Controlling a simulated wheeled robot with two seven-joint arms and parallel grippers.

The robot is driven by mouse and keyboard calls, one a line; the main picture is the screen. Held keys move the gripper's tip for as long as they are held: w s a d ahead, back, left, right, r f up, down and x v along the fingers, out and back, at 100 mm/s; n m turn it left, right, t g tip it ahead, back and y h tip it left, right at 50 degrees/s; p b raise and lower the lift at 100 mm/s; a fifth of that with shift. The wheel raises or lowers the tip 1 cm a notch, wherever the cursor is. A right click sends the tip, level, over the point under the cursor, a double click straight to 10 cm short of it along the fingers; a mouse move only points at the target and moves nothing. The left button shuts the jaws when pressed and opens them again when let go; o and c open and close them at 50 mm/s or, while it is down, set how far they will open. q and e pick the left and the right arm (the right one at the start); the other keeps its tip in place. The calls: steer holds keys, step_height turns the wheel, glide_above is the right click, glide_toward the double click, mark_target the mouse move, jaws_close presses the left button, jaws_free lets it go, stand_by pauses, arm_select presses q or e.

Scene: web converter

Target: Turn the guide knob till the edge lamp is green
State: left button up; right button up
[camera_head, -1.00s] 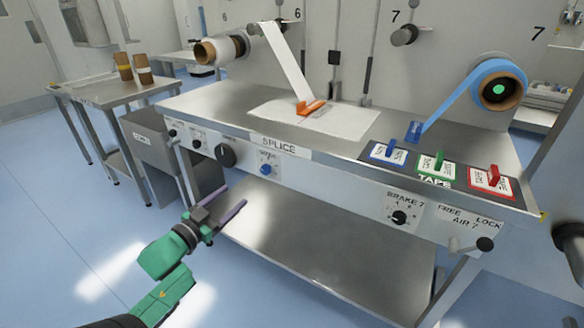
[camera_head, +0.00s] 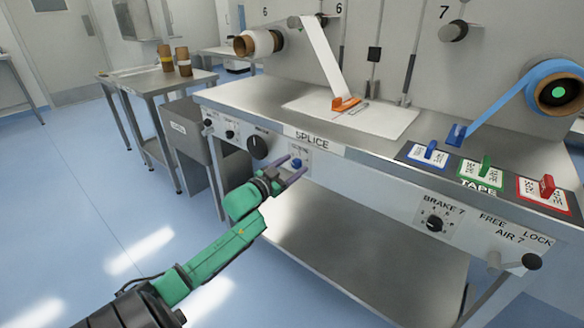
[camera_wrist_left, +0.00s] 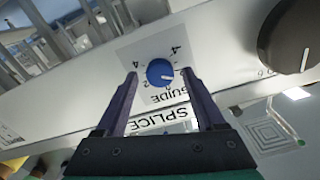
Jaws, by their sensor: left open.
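The guide knob (camera_head: 296,163) is a small blue dial on a white plate on the bench's front panel, below the SPLICE label. In the left wrist view the knob (camera_wrist_left: 160,73) appears upside down with its scale, between the fingertips. My left gripper (camera_head: 297,164) is open, its two purple fingers pointing at the panel on either side of the knob. It also shows in the left wrist view (camera_wrist_left: 160,76). I cannot tell whether the fingers touch the knob. I cannot make out the edge lamp for sure. My right gripper is not in view.
A larger black knob (camera_head: 257,147) is left of the guide knob. The steel bench (camera_head: 250,88) carries a white splice plate with an orange clamp. Blue, green and red tape levers stand at the right. A lower shelf (camera_head: 350,240) lies under the panel.

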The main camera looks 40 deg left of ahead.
arm_select(q)
jaws_close()
steer(key=shift+r+n+p, duration=0.15)
steer(key=shift+n+p, duration=0.25)
steer(key=shift+p, duration=0.4)
steer(key=shift+r+n+p, duration=0.1)
steer(key=shift+n+p, duration=0.6)
steer(key=shift+p, duration=0.2)
steer(key=shift+n+p, duration=1)
steer(key=shift+p, duration=0.05)
steer(key=shift+a+f+n+p, duration=0.1)
steer(key=shift+f+n+p, duration=0.15)
steer(key=shift+n+p, duration=0.55)
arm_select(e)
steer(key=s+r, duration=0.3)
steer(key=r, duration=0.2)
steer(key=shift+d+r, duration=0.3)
arm_select(q)
jaws_free()
